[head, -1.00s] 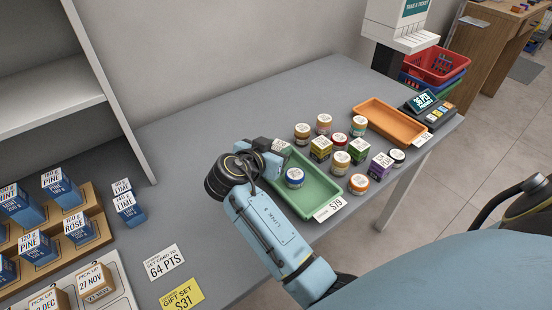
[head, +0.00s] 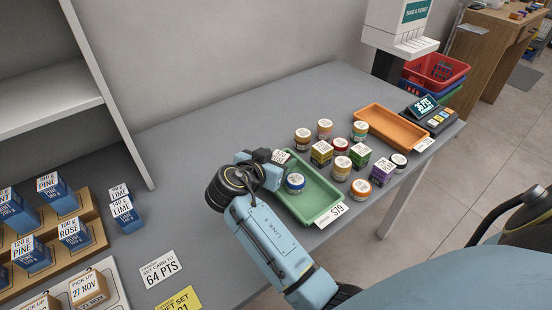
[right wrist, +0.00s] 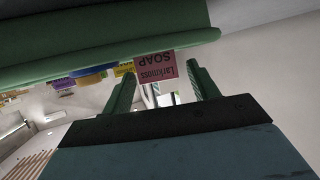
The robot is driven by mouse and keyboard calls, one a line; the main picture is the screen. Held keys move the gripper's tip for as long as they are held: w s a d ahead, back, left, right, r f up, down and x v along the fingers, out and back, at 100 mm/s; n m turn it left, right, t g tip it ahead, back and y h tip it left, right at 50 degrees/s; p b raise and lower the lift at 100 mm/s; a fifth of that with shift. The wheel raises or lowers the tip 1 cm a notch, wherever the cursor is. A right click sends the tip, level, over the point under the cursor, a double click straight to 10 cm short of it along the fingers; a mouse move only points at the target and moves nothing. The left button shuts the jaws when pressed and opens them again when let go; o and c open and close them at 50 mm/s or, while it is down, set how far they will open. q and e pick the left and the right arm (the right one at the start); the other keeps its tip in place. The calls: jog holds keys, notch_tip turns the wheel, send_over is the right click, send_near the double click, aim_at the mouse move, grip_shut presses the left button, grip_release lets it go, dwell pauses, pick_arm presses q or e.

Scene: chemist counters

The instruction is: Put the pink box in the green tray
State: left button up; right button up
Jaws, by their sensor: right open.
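The pink box, labelled SOAP, shows upside down in the right wrist view (right wrist: 154,70), beyond the green tray's rim (right wrist: 110,57). In the head view a small pale top at the green tray's (head: 326,207) left back end appears to be this box (head: 281,156). Its base is hidden, so I cannot tell whether it rests on the tray floor. My right gripper (head: 274,163) is at that end of the tray, open, with its fingers (right wrist: 160,78) either side of the box in the wrist view. A blue jar (head: 294,183) stands in the tray. My left gripper is out of view.
Several jars and small boxes stand right of the tray, including a green box (head: 358,155) and a purple box (head: 381,171). An orange tray (head: 392,126) and a card terminal (head: 430,112) are farther right. The counter behind (head: 225,125) is clear.

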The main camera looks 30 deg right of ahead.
jog(key=shift+r, duration=0.2)
jog(key=v, duration=0.2)
jog(key=shift+s+a, duration=0.2)
jog(key=shift+a, duration=0.2)
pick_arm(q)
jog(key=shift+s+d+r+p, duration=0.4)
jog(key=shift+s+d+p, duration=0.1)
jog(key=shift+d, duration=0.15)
pick_arm(e)
jog(key=v, duration=0.9)
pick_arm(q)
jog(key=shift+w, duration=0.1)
pick_arm(e)
jog(key=shift+r, duration=0.1)
